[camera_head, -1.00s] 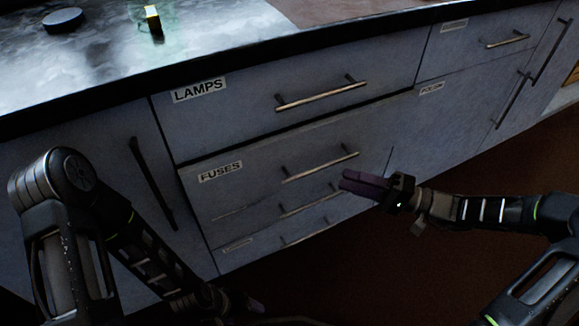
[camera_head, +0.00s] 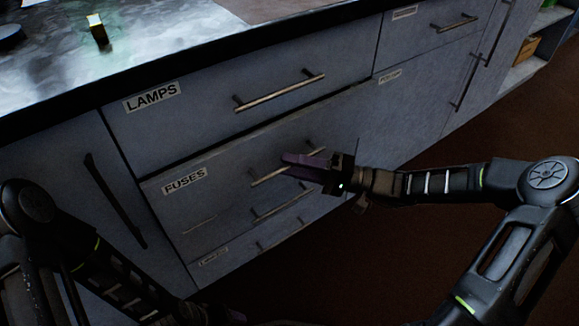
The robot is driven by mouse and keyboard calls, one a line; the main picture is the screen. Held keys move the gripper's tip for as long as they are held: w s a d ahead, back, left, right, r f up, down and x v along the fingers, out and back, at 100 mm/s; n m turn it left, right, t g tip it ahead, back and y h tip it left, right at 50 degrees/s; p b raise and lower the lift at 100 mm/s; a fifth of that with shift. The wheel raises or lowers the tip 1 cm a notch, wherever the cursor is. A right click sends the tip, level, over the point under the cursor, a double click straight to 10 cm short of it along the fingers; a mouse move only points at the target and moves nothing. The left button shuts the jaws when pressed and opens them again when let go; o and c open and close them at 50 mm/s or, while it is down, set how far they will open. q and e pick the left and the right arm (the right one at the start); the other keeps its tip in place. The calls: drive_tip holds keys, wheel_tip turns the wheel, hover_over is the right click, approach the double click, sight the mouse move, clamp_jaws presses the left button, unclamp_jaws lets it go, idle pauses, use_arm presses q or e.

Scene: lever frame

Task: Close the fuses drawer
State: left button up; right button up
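The fuses drawer (camera_head: 222,186) is the grey front labelled FUSES, below the lamps drawer. A dark line runs along its top edge and its front seems to stand slightly proud; how far is hard to tell. Its bar handle (camera_head: 268,177) is partly hidden by my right gripper. My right gripper (camera_head: 290,164), with purple fingers pointing left, is in front of the handle's right part. I cannot tell whether it touches the handle or how far apart its fingers are. My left gripper (camera_head: 222,315) is low at the bottom edge, dark and mostly hidden.
The lamps drawer (camera_head: 200,108) above looks shut. Lower drawers with handles (camera_head: 282,205) are below. A cupboard door (camera_head: 70,180) is at left and more fronts are at right. The countertop holds a small lit object (camera_head: 97,30). Brown floor (camera_head: 400,270) is open in front.

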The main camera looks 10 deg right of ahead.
drive_tip(key=shift+w+a+r, duration=0.1)
drive_tip(key=shift+w+a, duration=0.05)
drive_tip(key=shift+a, duration=0.25)
drive_tip(key=shift+c, duration=0.3)
clamp_jaws()
idle(0.9)
